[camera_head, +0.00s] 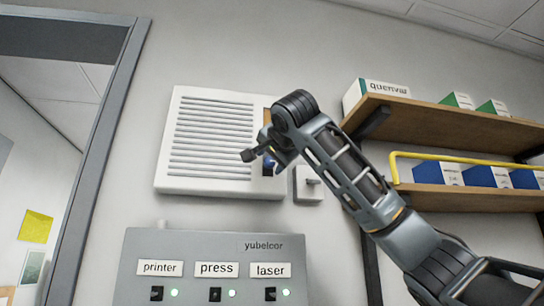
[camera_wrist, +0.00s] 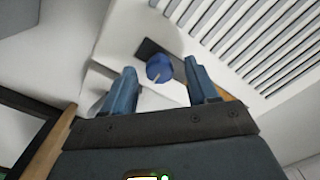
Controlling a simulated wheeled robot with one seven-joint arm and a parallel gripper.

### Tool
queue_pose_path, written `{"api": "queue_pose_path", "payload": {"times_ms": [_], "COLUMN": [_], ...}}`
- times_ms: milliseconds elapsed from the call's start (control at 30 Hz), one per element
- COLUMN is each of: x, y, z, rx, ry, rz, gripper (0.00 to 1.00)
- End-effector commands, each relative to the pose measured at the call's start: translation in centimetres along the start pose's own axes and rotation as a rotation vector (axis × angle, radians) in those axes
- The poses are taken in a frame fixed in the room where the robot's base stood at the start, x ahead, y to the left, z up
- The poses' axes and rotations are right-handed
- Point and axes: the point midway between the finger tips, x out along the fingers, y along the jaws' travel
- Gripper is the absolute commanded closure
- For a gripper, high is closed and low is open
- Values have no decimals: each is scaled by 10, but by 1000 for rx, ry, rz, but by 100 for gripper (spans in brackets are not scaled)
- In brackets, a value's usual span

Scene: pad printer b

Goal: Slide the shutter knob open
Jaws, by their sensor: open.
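The shutter knob (camera_wrist: 160,68) is a small blue round knob with a pale mark, on a dark slot plate (camera_wrist: 148,48) at the edge of the white louvred shutter panel (camera_wrist: 255,45).
A small white wall switch box (camera_head: 308,184) is just right of the panel. A grey control box (camera_head: 210,245) labelled printer, press and laser is below. Shelves (camera_head: 460,125) with boxes and a yellow rail (camera_head: 450,157) are at the right. A door frame (camera_head: 100,150) is left.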

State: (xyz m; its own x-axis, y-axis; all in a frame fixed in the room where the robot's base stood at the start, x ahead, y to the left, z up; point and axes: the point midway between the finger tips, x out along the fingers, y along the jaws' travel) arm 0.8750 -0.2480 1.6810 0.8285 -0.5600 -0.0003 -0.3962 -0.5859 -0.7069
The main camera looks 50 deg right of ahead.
Motion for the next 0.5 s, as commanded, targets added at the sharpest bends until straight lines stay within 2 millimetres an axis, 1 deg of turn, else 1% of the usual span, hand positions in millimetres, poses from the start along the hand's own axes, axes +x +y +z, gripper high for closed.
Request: {"api": "queue_pose_path", "payload": {"times_ms": [200,500], "x": [0,0], "y": [0,0], "z": [0,0], "rx": [0,0], "ry": [0,0], "rz": [0,0], "gripper": [42,70]}}
